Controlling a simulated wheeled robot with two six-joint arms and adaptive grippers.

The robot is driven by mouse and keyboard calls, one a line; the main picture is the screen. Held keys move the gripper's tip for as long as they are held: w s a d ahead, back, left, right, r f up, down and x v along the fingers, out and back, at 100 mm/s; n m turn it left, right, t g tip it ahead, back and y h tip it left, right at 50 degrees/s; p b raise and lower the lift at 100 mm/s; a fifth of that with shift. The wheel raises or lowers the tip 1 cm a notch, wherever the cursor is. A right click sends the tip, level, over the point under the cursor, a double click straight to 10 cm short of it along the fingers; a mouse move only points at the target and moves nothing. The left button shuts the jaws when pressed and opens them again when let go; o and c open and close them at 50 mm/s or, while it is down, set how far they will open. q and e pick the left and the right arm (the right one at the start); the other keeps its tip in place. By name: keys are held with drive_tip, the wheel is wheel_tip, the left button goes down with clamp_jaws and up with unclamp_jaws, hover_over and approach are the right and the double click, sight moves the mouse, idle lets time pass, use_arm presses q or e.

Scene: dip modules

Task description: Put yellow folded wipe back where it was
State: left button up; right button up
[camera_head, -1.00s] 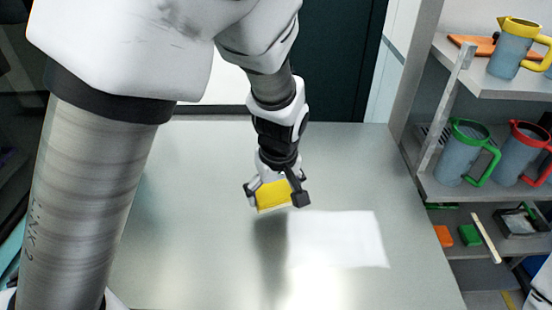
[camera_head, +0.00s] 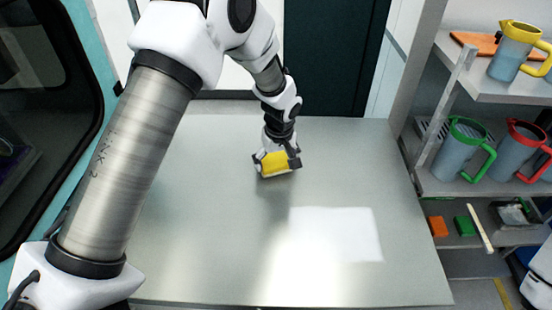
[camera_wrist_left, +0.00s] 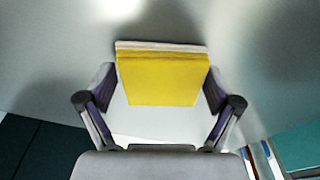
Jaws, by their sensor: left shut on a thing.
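The yellow folded wipe (camera_head: 276,162) is held between the fingers of my left gripper (camera_head: 277,164), above the far middle part of the grey table. In the left wrist view the wipe (camera_wrist_left: 162,78) sits between the two fingers of the gripper (camera_wrist_left: 160,92), with a pale layer along its far edge. The fingers press on its left and right sides. Whether the wipe touches the table is hard to tell, but a dark shadow lies below it. My right gripper is not in view.
The grey table (camera_head: 200,235) is otherwise clear, with a bright white patch of light (camera_head: 335,235) on it. A shelf (camera_head: 480,85) at the right holds a yellow-handled jug (camera_head: 510,50), a green jug (camera_head: 463,150), a red jug (camera_head: 515,150) and small orange (camera_head: 438,226) and green (camera_head: 464,225) blocks.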

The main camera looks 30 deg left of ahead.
sight(278, 166)
use_arm(q)
drive_tip(key=shift+s+f, duration=0.15)
drive_tip(key=o, duration=0.8)
drive_tip(key=shift+r, duration=0.55)
wheel_tip(278, 166, up, 11)
drive_tip(key=s+d+b, duration=0.1)
drive_tip(key=b, duration=0.1)
drive_tip(key=shift+d+r, duration=0.15)
drive_tip(key=shift+d, duration=0.05)
